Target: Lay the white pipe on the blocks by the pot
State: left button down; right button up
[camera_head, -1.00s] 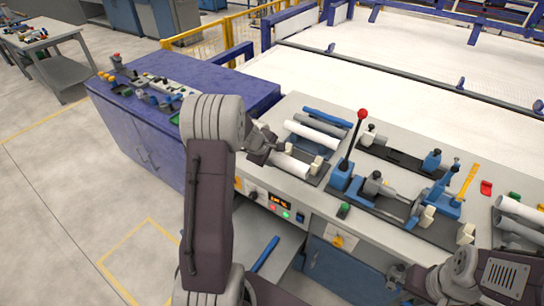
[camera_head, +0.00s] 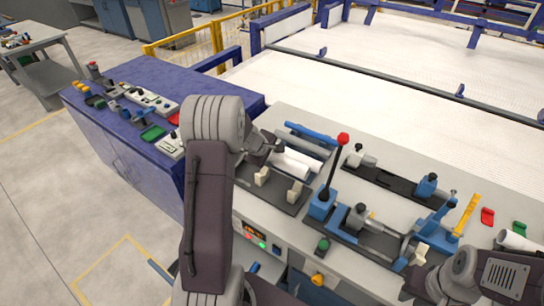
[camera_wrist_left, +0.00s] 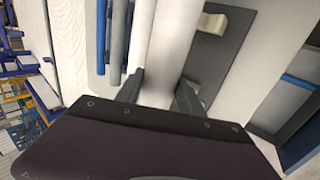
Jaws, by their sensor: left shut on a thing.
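The white pipe (camera_head: 297,163) is in my left gripper (camera_head: 268,153), partly hidden by it in the head view. In the left wrist view the pipe (camera_wrist_left: 165,45) runs between the two fingers (camera_wrist_left: 162,92), which are shut on it. Two cream blocks (camera_head: 262,177) (camera_head: 294,192) stand on a dark plate, in front of the pipe in the head view. In the left wrist view the blocks (camera_wrist_left: 208,25) are to the right of the pipe. I cannot make out which thing is the pot. Part of my right arm shows at lower right; its fingertips are not visible.
A blue pipe (camera_head: 305,132) and grey pipes (camera_wrist_left: 140,30) lie behind the white pipe. A red-knobbed lever (camera_head: 343,138) stands upright right of the blocks. A blue clamp fixture (camera_head: 372,225) is further right. A blue cabinet (camera_head: 150,100) stands at left.

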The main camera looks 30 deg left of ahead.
pick_arm(q)
notch_tip(320, 180, down, 8)
jog(key=b, duration=0.6)
jog(key=shift+f+b, duration=0.1)
jog(key=shift+b, duration=0.3)
jog(key=shift+w+f+b, duration=0.1)
jog(key=shift+f+b, duration=0.35)
jog(key=shift+r, duration=0.15)
jog(key=c, duration=0.7)
grip_release()
jog(key=shift+o, duration=0.2)
jog(key=p+v, duration=0.2)
jog(key=v, duration=0.7)
jog(key=shift+a, duration=0.1)
